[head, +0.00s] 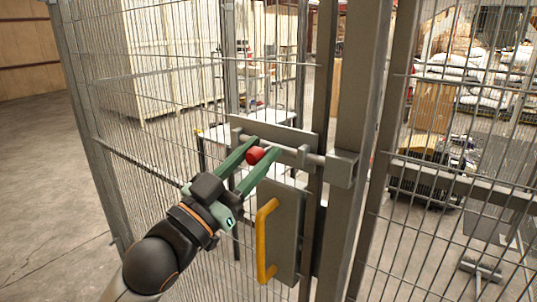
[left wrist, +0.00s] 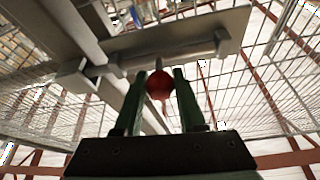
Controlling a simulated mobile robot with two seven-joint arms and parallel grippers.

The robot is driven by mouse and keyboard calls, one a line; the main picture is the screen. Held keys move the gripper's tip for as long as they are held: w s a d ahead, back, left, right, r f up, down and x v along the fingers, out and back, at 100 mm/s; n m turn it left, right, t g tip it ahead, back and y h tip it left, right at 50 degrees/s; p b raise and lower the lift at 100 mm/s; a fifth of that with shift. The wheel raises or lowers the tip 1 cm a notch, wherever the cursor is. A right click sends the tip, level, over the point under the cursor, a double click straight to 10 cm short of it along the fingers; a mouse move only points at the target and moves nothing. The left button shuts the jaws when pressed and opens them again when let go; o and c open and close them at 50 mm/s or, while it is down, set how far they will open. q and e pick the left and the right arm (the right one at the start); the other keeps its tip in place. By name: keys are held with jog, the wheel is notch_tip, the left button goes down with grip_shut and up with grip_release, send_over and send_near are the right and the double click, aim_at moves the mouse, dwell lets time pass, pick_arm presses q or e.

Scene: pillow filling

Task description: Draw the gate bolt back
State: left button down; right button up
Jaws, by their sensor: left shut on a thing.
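The gate bolt (head: 315,159) is a grey metal rod on a flat plate (head: 295,138) on the mesh gate. Its right end reaches the square keeper (head: 342,168) on the post; the end inside is hidden. A red knob (head: 255,156) sticks out from the bolt. My left gripper (head: 263,148) has its green fingers on either side of the knob and is shut on it. In the left wrist view, the red knob (left wrist: 159,84) sits between the fingertips, below the rod (left wrist: 170,56). My right gripper is not in view.
A yellow handle (head: 266,240) on a grey plate (head: 290,225) is just below the bolt, close to my left gripper. The thick post (head: 360,110) stands to the right. Behind the mesh are a white table, pallets and sacks (head: 485,80). Open floor (head: 35,170) lies left.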

aim_at(260, 127)
pick_arm(q)
jog(key=w+a, duration=0.2)
jog(key=a, duration=0.1)
jog(key=shift+w+a, duration=0.15)
jog(key=shift+w, duration=0.05)
jog(key=c, duration=0.5)
grip_release()
jog(key=shift+w+a, duration=0.1)
jog(key=shift+a, duration=0.05)
jog(key=b+v, duration=0.3)
jog(key=v, duration=0.9)
jog(key=shift+s, duration=0.3)
jog(key=shift+f, duration=0.15)
